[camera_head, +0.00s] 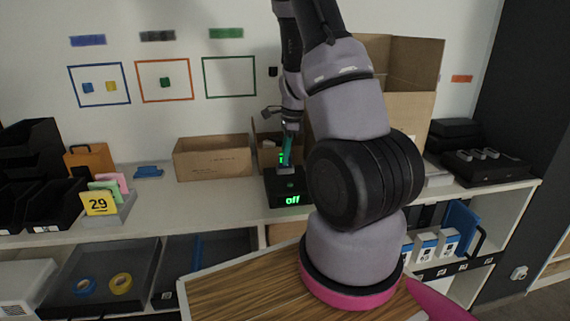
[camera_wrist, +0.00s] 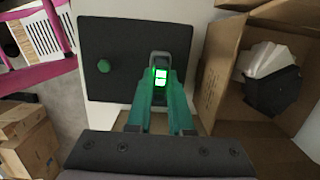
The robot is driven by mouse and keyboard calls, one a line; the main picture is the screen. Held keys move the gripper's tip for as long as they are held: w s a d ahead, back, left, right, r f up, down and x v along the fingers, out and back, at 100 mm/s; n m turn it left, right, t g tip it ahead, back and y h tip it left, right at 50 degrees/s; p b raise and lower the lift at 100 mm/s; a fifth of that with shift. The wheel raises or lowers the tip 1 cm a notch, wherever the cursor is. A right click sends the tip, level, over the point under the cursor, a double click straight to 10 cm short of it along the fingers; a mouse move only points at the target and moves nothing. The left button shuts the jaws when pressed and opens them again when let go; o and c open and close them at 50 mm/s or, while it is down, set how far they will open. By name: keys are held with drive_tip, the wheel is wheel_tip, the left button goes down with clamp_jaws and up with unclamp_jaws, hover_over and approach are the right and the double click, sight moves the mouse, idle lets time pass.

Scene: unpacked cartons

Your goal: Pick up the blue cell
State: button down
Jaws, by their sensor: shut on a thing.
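My gripper (camera_head: 286,150) is over the black box (camera_head: 273,190) on the shelf, whose front display reads "off" in green. In the wrist view, its teal fingers (camera_wrist: 160,92) are shut on a small dark cell (camera_wrist: 160,59) with a bright green-lit face. The cell is at the right part of the box's top (camera_wrist: 112,35); I cannot tell whether it is seated or lifted clear. No blue shows on it, and the fingers hide its sides.
An open carton (camera_wrist: 230,70) stands close on the right in the wrist view, with white and black things in it. A low carton (camera_head: 212,158) stands left of the box. A blue flat item (camera_head: 148,172) and a card holder (camera_head: 104,212) lie further left.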

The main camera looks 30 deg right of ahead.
drive_tip(key=shift+r, duration=0.15)
idle(0.3)
wheel_tip(320, 180, up, 10)
drive_tip(key=shift+f, duration=0.1)
idle(0.4)
